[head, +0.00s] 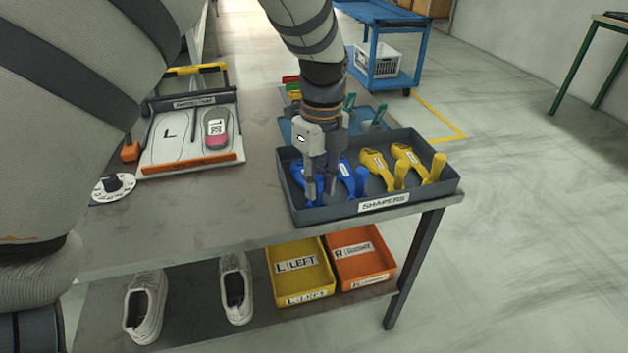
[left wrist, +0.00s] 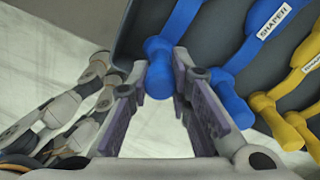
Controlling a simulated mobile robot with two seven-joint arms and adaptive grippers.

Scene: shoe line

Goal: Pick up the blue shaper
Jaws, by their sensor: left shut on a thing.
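Two blue shapers lie in the left part of the dark grey tray (head: 425,203) labelled SHAPERS. My left gripper (head: 321,188) reaches down into the tray from above. It is shut on the left blue shaper (head: 297,172), partly hidden behind the fingers. In the left wrist view, the knob of this blue shaper (left wrist: 160,78) sits between the two finger pads. The other blue shaper (head: 349,178) lies just to the right, close to the gripper; it also shows in the left wrist view (left wrist: 230,95).
Two yellow shapers (head: 375,162) lie in the tray's right part. A teal tray (head: 377,125) stands behind it. A board with shoe outlines and a pink-edged piece (head: 215,130) is at left. Below are a yellow bin (head: 300,272), an orange bin (head: 362,256) and grey shoes (head: 146,305).

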